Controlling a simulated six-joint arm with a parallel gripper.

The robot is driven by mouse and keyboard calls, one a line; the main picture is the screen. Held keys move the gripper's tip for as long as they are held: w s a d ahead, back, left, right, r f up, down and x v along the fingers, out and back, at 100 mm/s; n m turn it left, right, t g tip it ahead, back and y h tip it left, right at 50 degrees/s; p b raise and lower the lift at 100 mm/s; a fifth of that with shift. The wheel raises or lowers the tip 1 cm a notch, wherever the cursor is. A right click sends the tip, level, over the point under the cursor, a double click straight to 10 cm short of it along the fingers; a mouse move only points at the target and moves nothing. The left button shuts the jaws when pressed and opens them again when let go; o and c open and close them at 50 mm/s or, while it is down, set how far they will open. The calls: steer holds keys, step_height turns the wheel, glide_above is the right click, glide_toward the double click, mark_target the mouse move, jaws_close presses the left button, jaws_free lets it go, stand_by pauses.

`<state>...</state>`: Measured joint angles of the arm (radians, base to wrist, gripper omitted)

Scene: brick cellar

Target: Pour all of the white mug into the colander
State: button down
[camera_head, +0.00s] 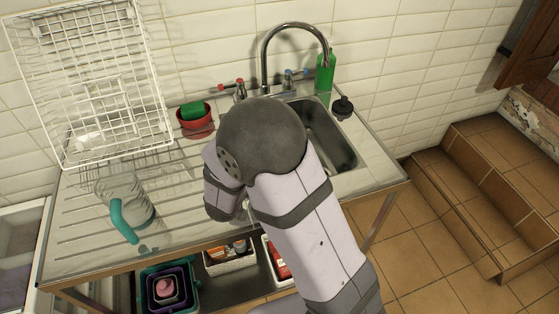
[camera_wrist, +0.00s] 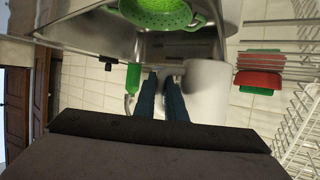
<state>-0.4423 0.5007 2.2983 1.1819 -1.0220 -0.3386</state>
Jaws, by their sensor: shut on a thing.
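In the wrist view the white mug (camera_wrist: 210,92) is beside the dark fingers of my gripper (camera_wrist: 163,78). The fingers are close together and shut on the mug, at what looks like its handle side. The mug's contents and exact tilt cannot be seen. The green colander (camera_wrist: 160,12), with holes and a loop handle, is at the top edge of the wrist view, partly cut off, apart from the mug and by the metal of the sink. In the head view my arm hides the gripper, the mug and the colander.
The steel sink basin (camera_head: 328,143) lies right of my arm, with a tap (camera_head: 265,60) behind. A green bottle (camera_head: 325,72), a red pot (camera_head: 196,126), a glass jug with a teal handle (camera_head: 122,219) and a white wire rack (camera_head: 90,75) stand around. The left drainboard is partly free.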

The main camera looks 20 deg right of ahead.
steer(key=shift+w+d, duration=0.1)
stand_by(0.4)
steer(key=shift+w+d+f+m+g+y+b, duration=0.15)
steer(key=shift+d+f+m+g+y+b, duration=0.45)
steer(key=shift+f+y+b, duration=0.35)
steer(key=shift+w+d+f+m+g+y+b, duration=0.1)
steer(key=shift+d+f+m+g+y+b, duration=0.55)
steer(key=shift+y+b, duration=0.4)
steer(key=shift+f, duration=0.15)
steer(key=shift+w+d+f+y+b, duration=0.15)
steer(key=shift+d+f+y+b, duration=0.35)
steer(key=shift+y+b, duration=0.25)
steer(key=shift+a+f+m+g+y+b, duration=0.15)
steer(key=shift+f+m+g+y+b, duration=0.3)
steer(key=shift+y+b, duration=0.3)
steer(key=shift+a+f+y+b, duration=0.15)
steer(key=shift+f+y+b, duration=0.25)
steer(key=shift+y, duration=0.3)
stand_by(0.6)
steer(key=shift+a+f+m+g+y+p, duration=0.2)
steer(key=shift+f+m+g+y+p, duration=0.1)
steer(key=shift+f+m+y+p, duration=0.65)
stand_by(1.6)
